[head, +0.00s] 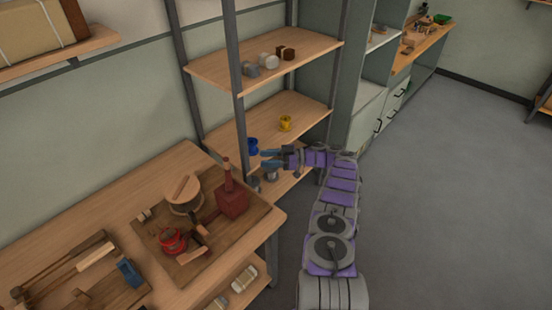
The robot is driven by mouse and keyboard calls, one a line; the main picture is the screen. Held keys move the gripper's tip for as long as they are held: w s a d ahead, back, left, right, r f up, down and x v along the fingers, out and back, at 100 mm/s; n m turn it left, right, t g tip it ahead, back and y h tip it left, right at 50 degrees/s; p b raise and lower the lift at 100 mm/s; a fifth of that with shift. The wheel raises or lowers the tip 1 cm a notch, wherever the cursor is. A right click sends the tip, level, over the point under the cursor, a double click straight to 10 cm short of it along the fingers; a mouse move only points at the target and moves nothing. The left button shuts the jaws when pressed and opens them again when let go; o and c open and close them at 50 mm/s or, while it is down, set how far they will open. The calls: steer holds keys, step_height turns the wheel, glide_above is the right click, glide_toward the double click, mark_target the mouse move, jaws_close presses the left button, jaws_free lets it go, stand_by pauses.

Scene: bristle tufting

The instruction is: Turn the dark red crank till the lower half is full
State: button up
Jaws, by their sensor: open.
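A dark red boxy device (232,200) stands on a wooden board (188,272) on the workbench, with a dark red upright part rising from its top. I cannot tell which part is the crank. A round wooden piece (184,194) with a light slat across its top is left of it. The lower half and how full it is cannot be made out. My gripper (263,159) is open, reaching left toward the shelf unit, right of and beyond the dark red device. It is near a blue pot (252,146); whether they touch is unclear.
A bright red object (172,241) and small wooden pieces share the board. A blue tool (129,272) lies at the bench's left. The metal-framed shelf unit (262,58) holds a yellow pot (285,123) and small blocks. Open grey floor (450,190) is at right.

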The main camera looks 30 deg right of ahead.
steer(key=shift+b+v, duration=0.95)
steer(key=shift+v, duration=0.6)
